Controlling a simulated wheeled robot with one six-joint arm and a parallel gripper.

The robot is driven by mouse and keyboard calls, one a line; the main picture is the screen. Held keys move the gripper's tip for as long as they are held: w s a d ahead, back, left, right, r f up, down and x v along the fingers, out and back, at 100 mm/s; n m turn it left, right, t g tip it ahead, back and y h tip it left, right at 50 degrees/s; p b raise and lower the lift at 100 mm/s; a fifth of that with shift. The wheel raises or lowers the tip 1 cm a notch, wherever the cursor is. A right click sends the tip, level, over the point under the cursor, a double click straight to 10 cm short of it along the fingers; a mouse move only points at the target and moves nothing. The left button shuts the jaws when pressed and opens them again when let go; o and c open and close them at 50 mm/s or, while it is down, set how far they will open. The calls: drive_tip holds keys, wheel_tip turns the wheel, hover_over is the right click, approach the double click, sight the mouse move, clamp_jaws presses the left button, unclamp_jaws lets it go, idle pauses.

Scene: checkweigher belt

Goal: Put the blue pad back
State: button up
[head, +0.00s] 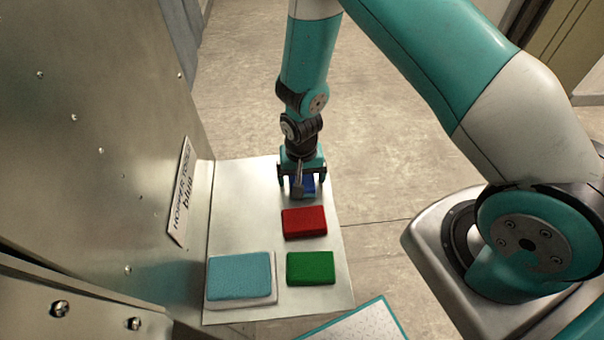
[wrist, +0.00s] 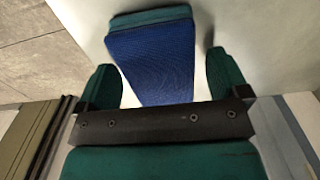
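The blue pad (head: 309,184) lies on the metal shelf (head: 240,215), near its far right part, mostly hidden behind my gripper in the head view. In the wrist view the blue pad (wrist: 155,58) shows a dark blue ribbed face and a teal strip along its far edge. My gripper (head: 302,192) points down over it. In the wrist view my gripper (wrist: 163,80) has its green fingers apart, one on each side of the pad, with gaps visible. Whether the pad touches the shelf right under the fingers is hidden.
A red pad (head: 304,222) and a green pad (head: 310,268) lie nearer on the shelf. A light blue pad (head: 239,276) sits on a white base at the front left. The shelf's left middle is clear.

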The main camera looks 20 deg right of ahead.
drive_tip(key=s+a+r+n+y+b, duration=0.1)
drive_tip(key=s+a+r+n, duration=0.15)
drive_tip(key=r, duration=0.95)
drive_tip(key=s+a+r+n+y+b, duration=0.15)
drive_tip(key=s+r, duration=0.25)
drive_tip(key=r, duration=0.9)
drive_tip(key=s+r+n+y, duration=0.1)
drive_tip(key=s+r+n, duration=0.5)
drive_tip(key=s, duration=0.6)
wheel_tip(320, 180, up, 2)
drive_tip(key=shift+a+n+y, duration=0.15)
drive_tip(key=shift+n+y, duration=0.2)
drive_tip(key=shift+n, duration=0.05)
